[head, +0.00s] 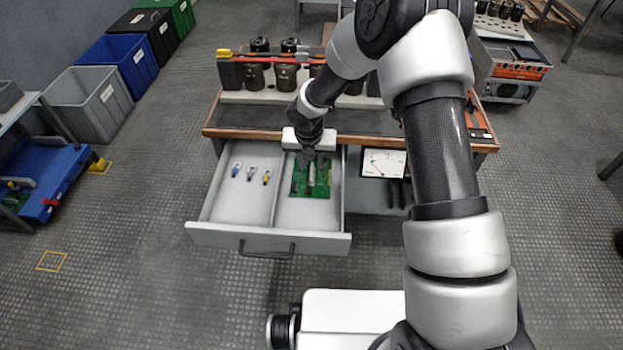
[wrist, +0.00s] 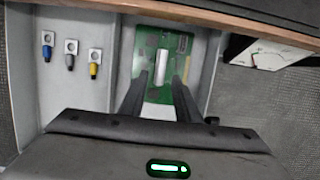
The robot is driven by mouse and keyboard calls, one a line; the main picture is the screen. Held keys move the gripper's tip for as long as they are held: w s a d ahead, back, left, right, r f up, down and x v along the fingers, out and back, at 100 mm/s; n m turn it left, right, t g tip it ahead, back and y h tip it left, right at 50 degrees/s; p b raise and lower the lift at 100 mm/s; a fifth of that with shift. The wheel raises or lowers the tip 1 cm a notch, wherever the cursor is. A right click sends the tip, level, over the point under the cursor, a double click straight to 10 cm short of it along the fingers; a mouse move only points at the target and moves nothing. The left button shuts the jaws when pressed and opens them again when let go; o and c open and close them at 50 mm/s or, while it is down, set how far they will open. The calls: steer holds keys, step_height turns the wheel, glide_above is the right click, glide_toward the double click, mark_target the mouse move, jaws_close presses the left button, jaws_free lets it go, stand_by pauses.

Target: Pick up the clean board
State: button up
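A green circuit board (head: 311,186) lies in the right compartment of the open drawer (head: 215,232). It also shows in the wrist view (wrist: 148,41), with a pale upright bar-like part (wrist: 161,66) near its middle. My gripper (head: 309,158) reaches down into the drawer over the board. In the wrist view its two dark fingers (wrist: 160,82) are spread apart, one on each side of the pale part. I cannot tell whether the fingers touch the board. Nothing is seen clamped between them.
Several cable lugs, blue, grey and yellow (wrist: 70,58), lie in the drawer's left compartment behind a divider. The workbench edge (head: 235,133) overhangs the drawer's back. Black capacitors (head: 259,75) stand on the bench.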

mark_target(312, 171)
steer(key=b+x, duration=0.1)
steer(key=x, duration=0.4)
steer(key=shift+w+f+b, duration=0.1)
steer(key=shift+w+b, duration=0.15)
steer(key=shift+b, duration=0.15)
jaws_close()
